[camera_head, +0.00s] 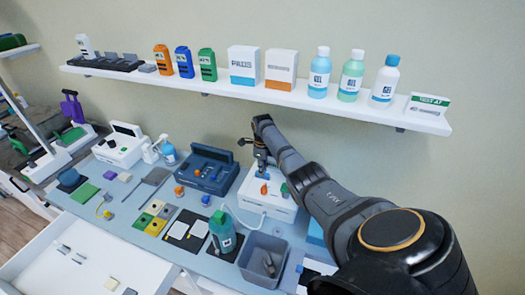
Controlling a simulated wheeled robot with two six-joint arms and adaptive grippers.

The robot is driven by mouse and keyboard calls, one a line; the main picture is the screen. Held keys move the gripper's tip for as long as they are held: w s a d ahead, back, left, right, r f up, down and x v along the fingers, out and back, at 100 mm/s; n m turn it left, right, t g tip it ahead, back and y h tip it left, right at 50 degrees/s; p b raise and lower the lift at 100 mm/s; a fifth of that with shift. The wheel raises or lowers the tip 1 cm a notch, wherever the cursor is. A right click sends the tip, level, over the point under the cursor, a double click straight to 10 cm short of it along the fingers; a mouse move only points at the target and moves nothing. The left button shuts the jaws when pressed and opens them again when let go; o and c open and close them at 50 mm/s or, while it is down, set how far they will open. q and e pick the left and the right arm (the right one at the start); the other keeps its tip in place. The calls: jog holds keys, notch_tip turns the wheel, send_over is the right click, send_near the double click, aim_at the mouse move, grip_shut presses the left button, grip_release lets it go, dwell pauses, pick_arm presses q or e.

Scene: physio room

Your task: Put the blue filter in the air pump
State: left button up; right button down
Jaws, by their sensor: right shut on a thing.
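My right arm comes in from the lower right and reaches over the workbench. My right gripper (262,162) points down at the back of a white box-shaped device (266,206) that looks like the air pump. It is shut on a small blue piece (266,174), which looks like the blue filter and is partly hidden by the fingers. I cannot tell whether the piece is seated in the device or just above it. An orange knob (264,189) and a green part (284,188) show on the device's top. My left gripper is not in view.
A dark blue case (206,170) stands left of the device. A grey bin (262,259) and a green-capped bottle (222,232) stand in front. A wall shelf (250,92) with bottles and boxes runs above my arm. An open white drawer (85,262) is at lower left.

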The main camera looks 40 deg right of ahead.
jog(key=shift+p, duration=0.3)
dwell(0.4)
jog(key=shift+f, duration=0.45)
dwell(0.5)
dwell(0.4)
jog(key=c, duration=0.8)
grip_release()
jog(key=shift+r, duration=0.1)
jog(key=shift+a, duration=0.1)
